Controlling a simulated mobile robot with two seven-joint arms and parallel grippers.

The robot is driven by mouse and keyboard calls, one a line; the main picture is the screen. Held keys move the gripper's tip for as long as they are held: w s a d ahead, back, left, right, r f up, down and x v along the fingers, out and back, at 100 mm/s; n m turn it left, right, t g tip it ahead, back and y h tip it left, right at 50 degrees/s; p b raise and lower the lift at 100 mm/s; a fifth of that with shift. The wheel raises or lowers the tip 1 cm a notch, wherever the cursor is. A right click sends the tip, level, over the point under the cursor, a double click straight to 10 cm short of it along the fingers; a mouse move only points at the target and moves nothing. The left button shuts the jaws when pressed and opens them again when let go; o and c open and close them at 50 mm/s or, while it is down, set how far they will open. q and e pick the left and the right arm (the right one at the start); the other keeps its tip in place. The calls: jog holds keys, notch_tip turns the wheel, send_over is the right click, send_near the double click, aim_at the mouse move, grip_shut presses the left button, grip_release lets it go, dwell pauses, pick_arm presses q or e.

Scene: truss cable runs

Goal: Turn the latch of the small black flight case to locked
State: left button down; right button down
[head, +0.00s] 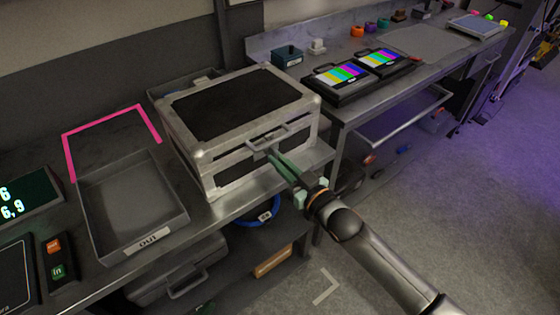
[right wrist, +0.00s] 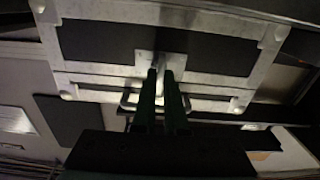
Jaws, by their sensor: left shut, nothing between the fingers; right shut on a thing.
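The small black flight case (head: 232,108) has black panels and silver metal edges. It stands closed on the metal bench, and it also fills the upper part of the right wrist view (right wrist: 95,42). A handle (head: 268,138) and the latch are on its front face. My right gripper (head: 271,156) reaches in from the lower right, with its green fingers shut on the latch at the front of the case. In the right wrist view, a metal plate (right wrist: 145,62) shows at the fingertips (right wrist: 163,72). The fingers hide most of the latch, so its angle cannot be read. My left gripper is not in view.
A grey tray labelled OUT (head: 130,205) and a pink corner marking (head: 112,122) lie left of the case. Monitors with colour bars (head: 340,76) stand on the right bench. A blue cable coil (head: 262,213) is below the bench edge.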

jog(key=c, duration=1)
grip_release()
jog(key=shift+o, duration=0.2)
jog(key=shift+d, duration=0.1)
jog(key=v, duration=1.2)
jog(key=shift+s, duration=0.25)
jog(key=s+d+f+m+g+h+p, duration=0.1)
jog(key=s+d+f+h, duration=0.3)
jog(key=s+f, duration=0.4)
jog(key=s+d+f+m+g+h, duration=0.4)
jog(key=s+f, duration=0.4)
jog(key=f, duration=0.3)
jog(key=shift+s+d+f+p, duration=0.25)
jog(key=shift+d+f+p, duration=0.05)
jog(key=shift+f+p, duration=0.1)
